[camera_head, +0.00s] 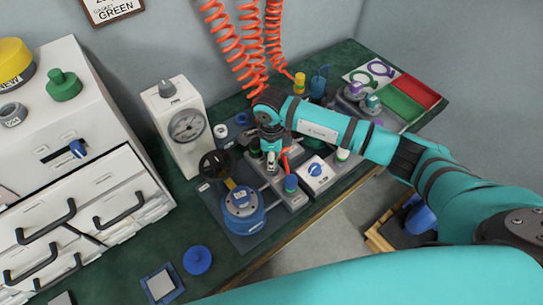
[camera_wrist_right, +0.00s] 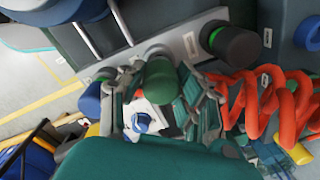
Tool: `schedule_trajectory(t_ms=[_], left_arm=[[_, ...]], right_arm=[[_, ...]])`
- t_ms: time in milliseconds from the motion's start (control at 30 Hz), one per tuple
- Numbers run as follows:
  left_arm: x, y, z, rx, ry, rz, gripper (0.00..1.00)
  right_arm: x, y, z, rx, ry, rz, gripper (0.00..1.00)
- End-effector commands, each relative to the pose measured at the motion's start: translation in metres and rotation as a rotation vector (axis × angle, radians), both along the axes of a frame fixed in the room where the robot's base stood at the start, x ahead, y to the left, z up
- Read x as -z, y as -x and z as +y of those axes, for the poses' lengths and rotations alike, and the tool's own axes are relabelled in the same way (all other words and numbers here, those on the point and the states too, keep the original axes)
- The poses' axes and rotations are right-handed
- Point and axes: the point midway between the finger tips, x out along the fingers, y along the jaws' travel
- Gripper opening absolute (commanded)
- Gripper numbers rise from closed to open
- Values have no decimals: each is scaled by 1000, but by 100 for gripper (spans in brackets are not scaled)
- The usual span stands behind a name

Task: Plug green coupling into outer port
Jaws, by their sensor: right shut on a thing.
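My right gripper (camera_head: 271,160) comes down over the grey test fixture (camera_head: 293,199) on the bench. In the right wrist view its two fingers (camera_wrist_right: 160,100) are closed around the green coupling (camera_wrist_right: 160,82), which has a rounded dark green body. In the head view the coupling is mostly hidden by the gripper. A grey-white plate (camera_wrist_right: 183,43) lies close beyond the coupling in the wrist view. I cannot tell which opening is the outer port, or whether the coupling touches it. My left gripper is not in view.
A blue round vessel (camera_head: 243,212) stands left of the fixture, with a gauge box (camera_head: 180,125) behind it. A white box with a blue knob (camera_head: 316,173) sits right of the gripper. Orange coiled hoses (camera_head: 235,45) hang behind. A white drawer cabinet (camera_head: 95,190) stands left.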

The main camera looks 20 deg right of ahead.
Motion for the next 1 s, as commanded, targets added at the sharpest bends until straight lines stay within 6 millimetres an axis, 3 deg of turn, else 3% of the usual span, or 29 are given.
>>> schedule_trajectory(t_ms=[667,700,900,1000], left_arm=[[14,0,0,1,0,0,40],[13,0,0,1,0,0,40],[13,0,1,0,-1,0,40],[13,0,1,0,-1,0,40]], right_arm=[[14,0,0,1,0,0,0],[14,0,0,1,-1,-1,34],[13,0,0,1,0,0,60],[13,0,0,1,0,0,60]])
